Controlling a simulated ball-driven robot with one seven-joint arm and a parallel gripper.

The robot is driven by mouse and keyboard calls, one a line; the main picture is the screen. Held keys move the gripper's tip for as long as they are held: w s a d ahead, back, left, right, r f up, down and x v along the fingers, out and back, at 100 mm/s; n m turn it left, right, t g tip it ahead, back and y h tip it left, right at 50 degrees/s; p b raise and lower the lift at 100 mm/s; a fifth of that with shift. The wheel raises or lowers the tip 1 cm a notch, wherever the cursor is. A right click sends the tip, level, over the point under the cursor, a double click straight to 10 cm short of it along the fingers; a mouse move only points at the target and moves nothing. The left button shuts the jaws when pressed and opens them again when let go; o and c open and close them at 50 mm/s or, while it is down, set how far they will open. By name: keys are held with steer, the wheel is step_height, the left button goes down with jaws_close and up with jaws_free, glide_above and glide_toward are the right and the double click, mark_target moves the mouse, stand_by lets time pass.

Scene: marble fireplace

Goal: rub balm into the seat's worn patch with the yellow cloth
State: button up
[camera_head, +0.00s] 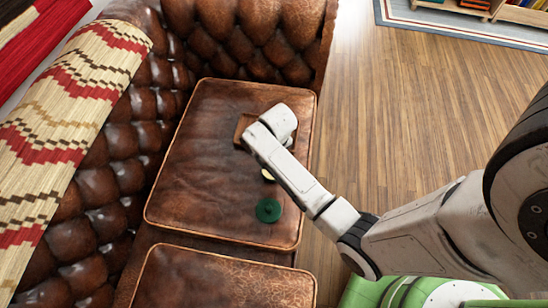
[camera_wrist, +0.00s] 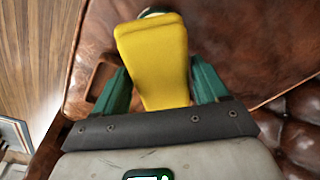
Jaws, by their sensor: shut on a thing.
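The yellow cloth (camera_wrist: 152,60) is a folded pad held between the green fingers of my gripper (camera_wrist: 157,82) in the wrist view. In the head view my wrist hides the fingers and cloth, above the far part of the brown leather seat cushion (camera_head: 205,165). A round, green-rimmed thing (camera_wrist: 153,13) is mostly hidden behind the cloth. I cannot tell whether the cloth touches the leather.
A green disc (camera_head: 268,210) lies on the seat, with a small cream round thing (camera_head: 267,175) partly hidden under my forearm. The tufted backrest (camera_head: 100,190) and a woven throw (camera_head: 75,115) are left. Wooden floor (camera_head: 400,110) is clear right. A second cushion (camera_head: 220,280) is nearer.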

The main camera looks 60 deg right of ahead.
steer(key=shift+f+b, duration=2.7)
steer(key=shift+f, duration=0.45)
steer(key=shift+a+f, duration=0.1)
steer(key=shift+f, duration=0.05)
stand_by(0.9)
steer(key=shift+p, duration=0.3)
step_height(320, 180, up, 7)
steer(key=p, duration=0.7)
steer(key=shift+p, duration=0.3)
stand_by(0.5)
